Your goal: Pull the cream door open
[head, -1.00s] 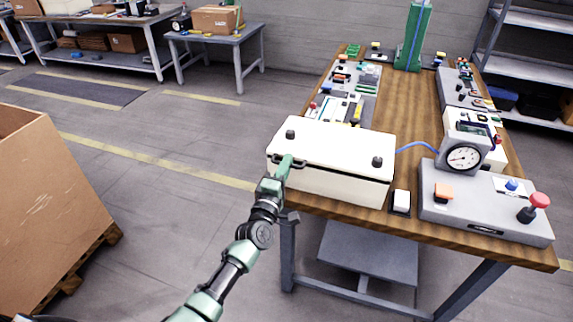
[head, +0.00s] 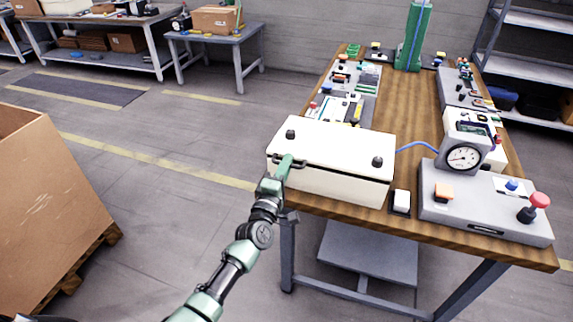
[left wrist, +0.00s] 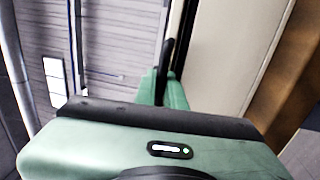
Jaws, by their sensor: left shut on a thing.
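The cream door (head: 335,150) is the broad top face of a cream box at the near left corner of the wooden table. It lies flat and looks closed, with two black knobs on it. My left gripper (head: 284,165) is shut on the dark handle (head: 298,163) at the box's left end. The left wrist view shows my green fingers (left wrist: 165,88) around the dark handle (left wrist: 168,55), beside the cream face (left wrist: 220,60). The fingers hide part of the handle. My right gripper is not in view.
A grey console (head: 485,215) with a round gauge (head: 463,158) and buttons stands right of the box. A small white switch (head: 401,201) sits between them. A large cardboard box (head: 45,205) stands on a pallet at the left.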

